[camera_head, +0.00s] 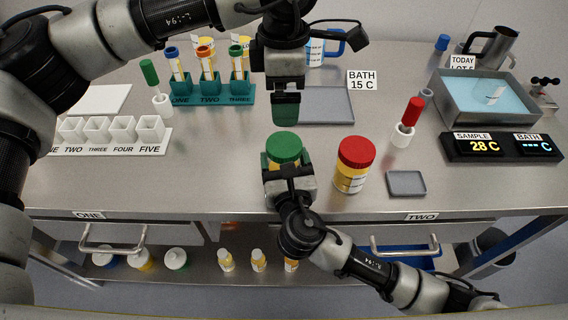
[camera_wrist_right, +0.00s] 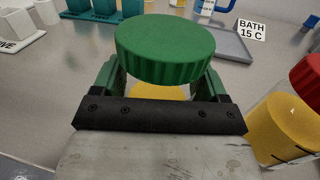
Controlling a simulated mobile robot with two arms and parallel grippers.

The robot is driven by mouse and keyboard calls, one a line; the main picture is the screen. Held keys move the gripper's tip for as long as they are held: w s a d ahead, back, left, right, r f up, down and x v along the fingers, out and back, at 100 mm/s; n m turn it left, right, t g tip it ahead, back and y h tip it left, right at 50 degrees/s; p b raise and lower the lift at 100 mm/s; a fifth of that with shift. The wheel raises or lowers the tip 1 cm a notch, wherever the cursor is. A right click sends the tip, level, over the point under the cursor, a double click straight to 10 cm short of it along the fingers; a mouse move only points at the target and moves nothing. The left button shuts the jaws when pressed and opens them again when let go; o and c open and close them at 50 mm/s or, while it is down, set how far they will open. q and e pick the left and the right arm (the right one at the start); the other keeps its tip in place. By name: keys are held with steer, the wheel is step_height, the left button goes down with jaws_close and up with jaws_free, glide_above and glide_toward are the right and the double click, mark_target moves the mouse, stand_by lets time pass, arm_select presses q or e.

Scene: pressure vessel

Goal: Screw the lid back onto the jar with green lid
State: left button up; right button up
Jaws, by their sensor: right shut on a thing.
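The jar with the green lid stands upright on the steel table near its front edge. Its green lid (camera_head: 284,147) sits on top and looks level; I cannot tell how tight it is. The lid also shows in the right wrist view (camera_wrist_right: 165,45), with yellow contents of the jar (camera_wrist_right: 160,91) just below it. My right gripper (camera_head: 287,170) is shut on the jar body from the front, below the lid, and hides most of the jar. My left gripper (camera_head: 286,106) points down above and slightly behind the lid, apart from it; its finger gap is not clear.
A red-lidded jar (camera_head: 354,165) stands close on the right, with a small grey tray (camera_head: 406,184) beyond it. A larger grey tray (camera_head: 327,105) lies behind. A teal tube rack (camera_head: 212,92) and a white labelled rack (camera_head: 110,137) stand left. A water bath (camera_head: 488,95) is right.

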steer(key=o, duration=1.7)
steer(key=s, duration=0.3)
steer(key=s+d, duration=0.1)
steer(key=s, duration=0.3)
steer(key=s+b, duration=0.1)
steer(key=s, duration=0.2)
steer(key=shift+s+d, duration=0.35)
steer(key=shift+d, duration=0.05)
